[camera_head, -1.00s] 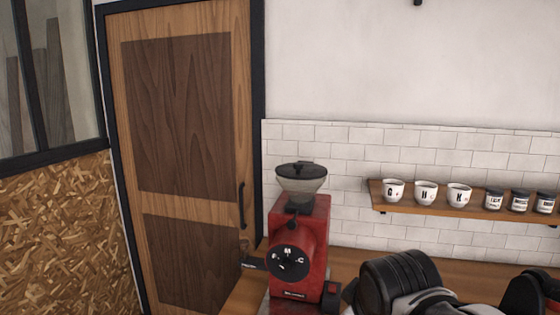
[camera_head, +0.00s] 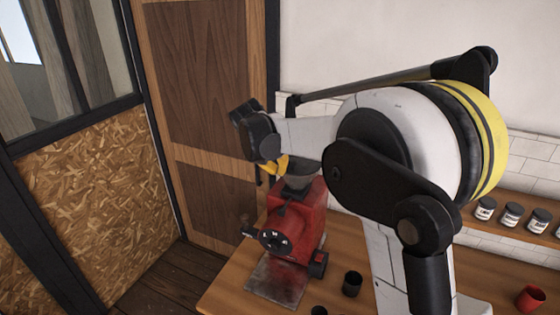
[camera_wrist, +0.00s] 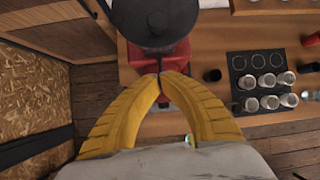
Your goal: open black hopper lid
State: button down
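The red grinder (camera_head: 305,222) stands on the wooden counter with its dark hopper (camera_head: 303,181) on top. In the head view my arm and gripper cover the top of the hopper, so the lid is hidden there. In the wrist view the round black lid (camera_wrist: 178,32) with its knob lies at the top of the picture and looks closed. My gripper's yellow fingers (camera_wrist: 160,75) meet at the tips with nothing seen between them. The tips are just below the lid's near edge in that view; contact cannot be told. My gripper (camera_head: 277,167) also shows beside the hopper in the head view.
A black tray (camera_wrist: 232,84) with several glasses is on the counter to the right in the wrist view. A black cup (camera_head: 352,284) stands right of the grinder, and a red cup (camera_head: 530,298) farther right. A wooden door (camera_head: 205,80) is behind on the left.

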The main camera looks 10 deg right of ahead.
aim_at(287, 172)
jog(key=w+d+f+p, duration=0.2)
jog(key=w+f, duration=0.1)
jog(key=w+d+f+p, duration=0.1)
jog(key=w+d+f, duration=0.1)
jog(key=shift+w+f, duration=0.15)
jog(key=shift+f, duration=0.1)
jog(key=shift+w+d+r, duration=0.15)
jog(key=shift+w+r, duration=0.15)
jog(key=shift+w, duration=0.05)
